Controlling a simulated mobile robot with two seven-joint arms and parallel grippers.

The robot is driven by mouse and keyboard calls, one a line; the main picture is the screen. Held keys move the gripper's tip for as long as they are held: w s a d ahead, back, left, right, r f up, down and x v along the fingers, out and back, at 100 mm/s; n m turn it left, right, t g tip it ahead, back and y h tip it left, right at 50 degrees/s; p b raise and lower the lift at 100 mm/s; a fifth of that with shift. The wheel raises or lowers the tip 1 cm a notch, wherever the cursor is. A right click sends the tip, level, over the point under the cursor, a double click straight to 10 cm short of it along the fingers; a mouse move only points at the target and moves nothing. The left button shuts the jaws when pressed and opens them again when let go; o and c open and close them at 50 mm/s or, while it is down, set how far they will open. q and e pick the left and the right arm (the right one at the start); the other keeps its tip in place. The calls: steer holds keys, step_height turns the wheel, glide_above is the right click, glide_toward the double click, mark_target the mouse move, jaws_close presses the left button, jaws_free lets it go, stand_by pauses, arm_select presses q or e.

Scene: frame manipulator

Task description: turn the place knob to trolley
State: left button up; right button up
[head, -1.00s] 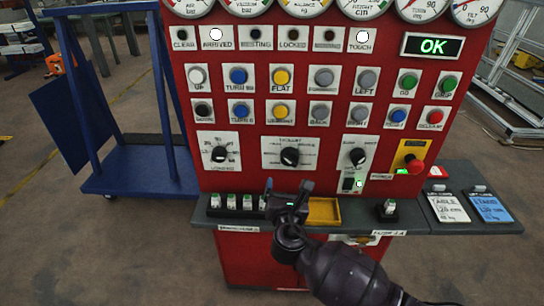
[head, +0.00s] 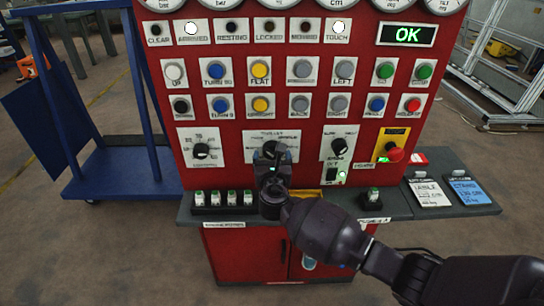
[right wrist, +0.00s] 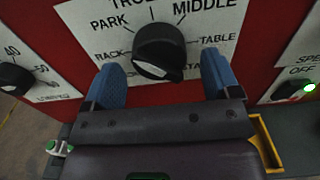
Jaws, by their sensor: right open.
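The place knob (right wrist: 160,48) is a black round knob on a white plate in the right wrist view. Labels around it include RACK, PARK, a partly cut-off TRO..., MIDDLE and TABLE. A pale mark shows on the knob's lower edge; which label it points to I cannot tell. In the head view the knob (head: 270,147) is partly hidden by my right gripper (head: 271,156). My right gripper (right wrist: 164,76) is open, its blue fingers at the knob's lower left and lower right, apart from it. My left gripper is not in view.
The red panel (head: 222,180) carries buttons, gauges and a green OK display (head: 407,34). Other knobs flank the place knob (head: 201,150) (head: 338,147). A grey shelf (head: 400,206) below holds several small fuses and a yellow tray (right wrist: 266,140). A blue trolley (head: 120,175) stands left.

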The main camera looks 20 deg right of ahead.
steer(key=shift+w+d, duration=0.2)
steer(key=shift+w, duration=0.4)
steer(key=shift+c, duration=0.4)
steer(key=c, duration=0.8)
steer(key=shift+c, duration=0.2)
steer(key=shift+m, duration=0.4)
steer(key=m+b, duration=0.1)
steer(key=m, duration=0.2)
steer(key=shift+a+f+m, duration=0.1)
steer(key=shift+m, duration=0.2)
steer(key=shift+m+b, duration=0.8)
steer(key=shift+m, duration=1.4)
